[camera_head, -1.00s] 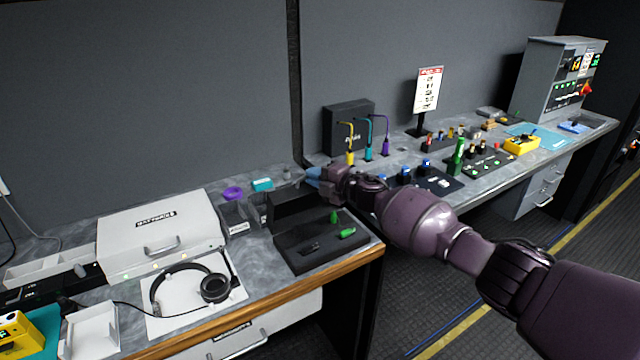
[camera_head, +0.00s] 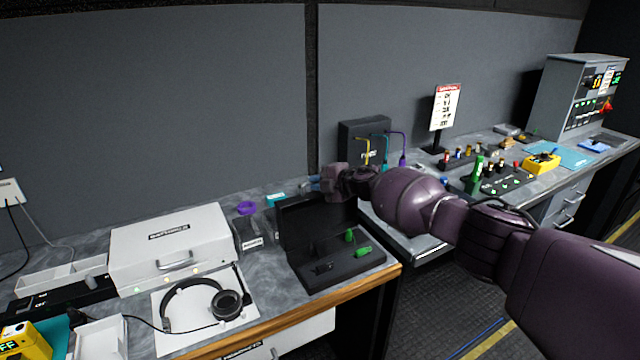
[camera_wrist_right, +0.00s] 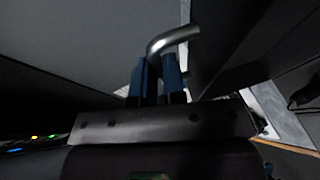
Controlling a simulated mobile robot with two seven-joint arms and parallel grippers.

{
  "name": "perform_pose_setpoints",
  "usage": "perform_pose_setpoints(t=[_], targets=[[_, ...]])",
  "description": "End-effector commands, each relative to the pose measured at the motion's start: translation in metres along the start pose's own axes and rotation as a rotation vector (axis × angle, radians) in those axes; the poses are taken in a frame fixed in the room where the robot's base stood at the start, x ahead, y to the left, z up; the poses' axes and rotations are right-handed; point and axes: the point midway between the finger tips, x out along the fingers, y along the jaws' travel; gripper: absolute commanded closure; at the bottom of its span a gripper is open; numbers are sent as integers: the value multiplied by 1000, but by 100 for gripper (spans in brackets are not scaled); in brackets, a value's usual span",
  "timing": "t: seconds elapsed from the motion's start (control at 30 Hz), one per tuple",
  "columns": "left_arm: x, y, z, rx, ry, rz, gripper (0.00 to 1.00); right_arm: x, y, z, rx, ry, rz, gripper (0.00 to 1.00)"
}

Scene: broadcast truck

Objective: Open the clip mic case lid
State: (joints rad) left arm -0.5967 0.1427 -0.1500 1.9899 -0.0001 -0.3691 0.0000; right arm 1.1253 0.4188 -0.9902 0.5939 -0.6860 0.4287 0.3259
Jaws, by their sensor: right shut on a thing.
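The clip mic case is a black case on the grey worktop in the head view, with a flat base (camera_head: 350,268) holding green and dark pieces. Its lid (camera_head: 305,225) is raised and stands about upright along the back of the base. My right gripper (camera_head: 313,184) is at the lid's top edge, its blue fingers partly hidden behind my wrist. In the right wrist view, the blue fingers (camera_wrist_right: 158,78) are shut on a bent metal handle (camera_wrist_right: 175,38). My left gripper is not in view.
A white case (camera_head: 172,245), headphones (camera_head: 205,305) and a clear bin with a purple item (camera_head: 246,209) stand left of the black case. The worktop's wooden front edge (camera_head: 290,318) is close to the base.

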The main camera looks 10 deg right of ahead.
Motion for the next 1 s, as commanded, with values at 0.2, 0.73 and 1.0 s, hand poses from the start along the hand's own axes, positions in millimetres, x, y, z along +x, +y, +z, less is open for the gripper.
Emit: perform_pose_setpoints(t=[0.2, 0.73, 1.0], targets=[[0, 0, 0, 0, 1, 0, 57, 4, 11, 2, 0, -2, 16, 100], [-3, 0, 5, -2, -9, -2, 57, 4, 12, 4, -2, -5, 18, 100], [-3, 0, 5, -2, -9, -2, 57, 5, 10, 3, -3, -4, 15, 80]])
